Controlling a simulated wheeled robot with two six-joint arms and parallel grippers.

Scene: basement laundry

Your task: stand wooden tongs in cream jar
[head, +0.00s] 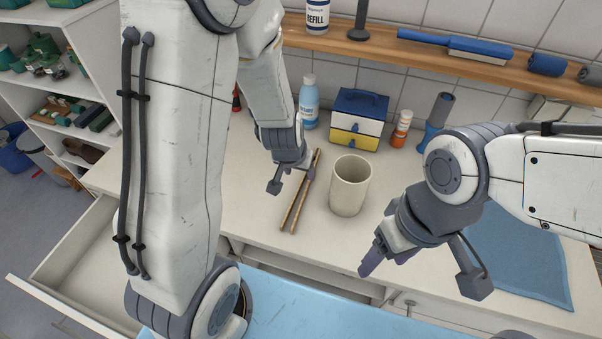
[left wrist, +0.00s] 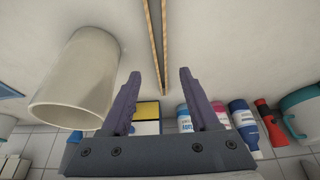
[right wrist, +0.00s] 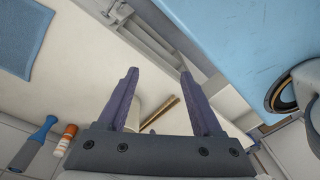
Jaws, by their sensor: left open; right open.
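The wooden tongs (head: 289,214) lie flat on the pale counter, two long thin legs side by side, left of the cream jar (head: 350,186). The jar stands upright, its mouth open. My left gripper (head: 309,172) is open above the tongs' far end. In the left wrist view the tongs (left wrist: 164,30) run between the open fingers (left wrist: 160,73), with the jar (left wrist: 75,85) at left. My right gripper (head: 386,262) is open and empty, in front of the jar and to its right. In the right wrist view the tongs (right wrist: 166,107) show small beyond its fingers (right wrist: 158,72).
A blue bottle (head: 309,104), a blue-and-yellow box (head: 357,122), an orange bottle (head: 401,130) and a blue-handled tool (head: 436,120) line the back wall. A blue cloth (head: 520,260) lies at right. A drawer (head: 75,255) stands open at front left.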

